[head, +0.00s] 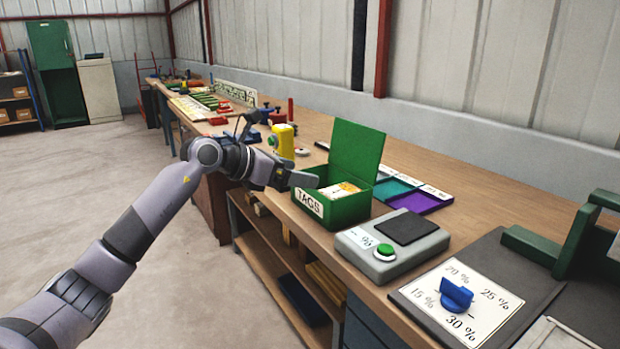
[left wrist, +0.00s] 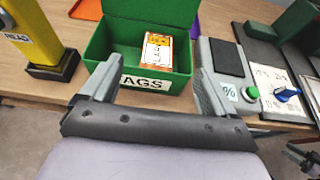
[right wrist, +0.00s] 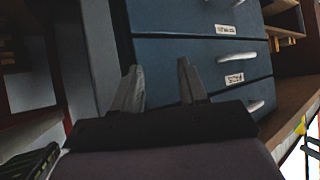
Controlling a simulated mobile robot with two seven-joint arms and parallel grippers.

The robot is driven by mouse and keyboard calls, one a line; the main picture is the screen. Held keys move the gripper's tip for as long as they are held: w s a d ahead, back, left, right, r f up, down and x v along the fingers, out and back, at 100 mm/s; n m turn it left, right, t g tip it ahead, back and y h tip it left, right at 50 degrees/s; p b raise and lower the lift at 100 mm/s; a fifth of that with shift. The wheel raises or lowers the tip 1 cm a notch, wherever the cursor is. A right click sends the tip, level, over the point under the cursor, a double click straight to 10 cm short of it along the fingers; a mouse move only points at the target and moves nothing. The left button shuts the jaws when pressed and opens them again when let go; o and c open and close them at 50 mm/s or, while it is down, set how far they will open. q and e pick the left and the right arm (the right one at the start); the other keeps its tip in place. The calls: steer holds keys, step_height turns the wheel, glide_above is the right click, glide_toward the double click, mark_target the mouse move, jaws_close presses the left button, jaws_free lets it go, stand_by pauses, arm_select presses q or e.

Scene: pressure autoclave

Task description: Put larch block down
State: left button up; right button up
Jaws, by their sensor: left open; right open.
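I cannot make out a larch block in any view. My left gripper (head: 303,179) reaches in from the left to the near side of the open green TAGS box (head: 349,208). In the left wrist view its two fingers (left wrist: 153,78) are spread wide with nothing between them, in front of the box (left wrist: 130,84). Cards (left wrist: 157,52) with orange edges lie inside the box. My right gripper (right wrist: 158,82) is open and empty, facing blue drawers (right wrist: 200,65); it does not show in the head view.
A grey meter (head: 392,247) with a black pad and green button stands right of the box. A yellow device (head: 281,142) stands behind my left gripper. Coloured trays (head: 417,200) lie behind the box.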

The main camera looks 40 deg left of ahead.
arm_select(q)
steer(key=b+v, duration=0.1)
steer(key=v, duration=0.5)
steer(key=shift+s, duration=0.25)
steer(key=shift+a+r, duration=0.1)
